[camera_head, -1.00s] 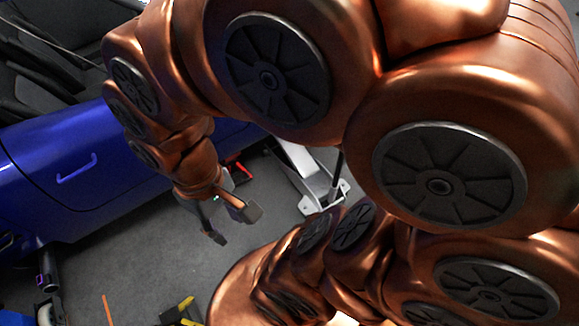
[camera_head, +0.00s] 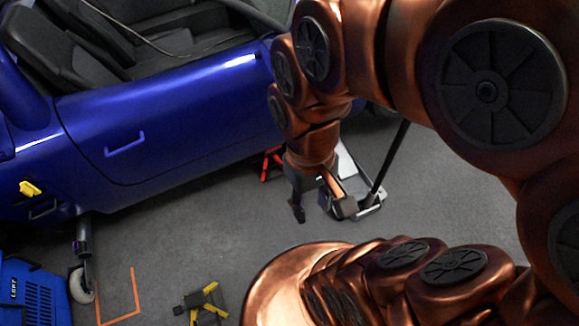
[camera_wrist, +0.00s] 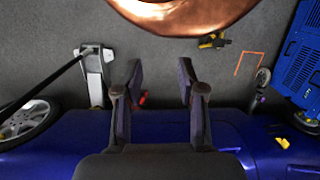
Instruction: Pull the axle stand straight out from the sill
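A small red stand (camera_head: 271,163), which looks like the axle stand, is on the floor at the lower edge of the blue car's sill (camera_head: 215,160). Only part of it shows; the rest is hidden by the car and my arm. In the wrist view a bit of the red stand (camera_wrist: 143,99) shows beside the left finger, close to the blue car body (camera_wrist: 165,126). My gripper (camera_head: 323,207) is open and empty, pointing down above the floor, to the right of the red stand in the head view. Its two fingers (camera_wrist: 160,75) are wide apart in the wrist view.
A silver floor jack (camera_head: 352,185) with a dark handle stands just behind my gripper. A yellow and black item (camera_head: 204,302) lies on the floor near an orange floor outline (camera_head: 133,290). A blue caster-side cabinet (camera_head: 30,292) is at lower left. Grey floor between is clear.

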